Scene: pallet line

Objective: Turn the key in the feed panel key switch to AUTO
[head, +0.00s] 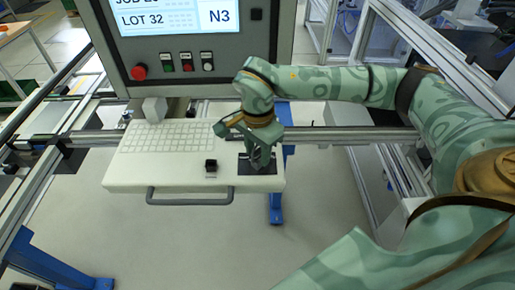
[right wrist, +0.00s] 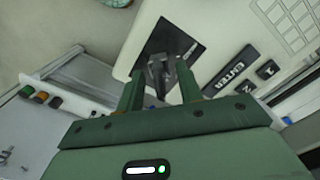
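The key switch sits on a black plate (head: 244,167) at the right end of the pale console shelf. The right wrist view shows this plate (right wrist: 176,38) with small lettering I cannot read. A dark grey upright piece, seemingly the key (right wrist: 157,72), stands on the plate. My right gripper (head: 260,160) points down over the plate and hides most of the switch in the head view. In the right wrist view its two green fingers (right wrist: 158,88) are apart, one on each side of the key, with gaps visible. The key's setting is unclear. My left gripper is out of view.
A grey handle (head: 190,200) runs along the shelf's front. Behind stands a panel with a screen (head: 175,15), a red button (head: 139,72) and smaller controls.

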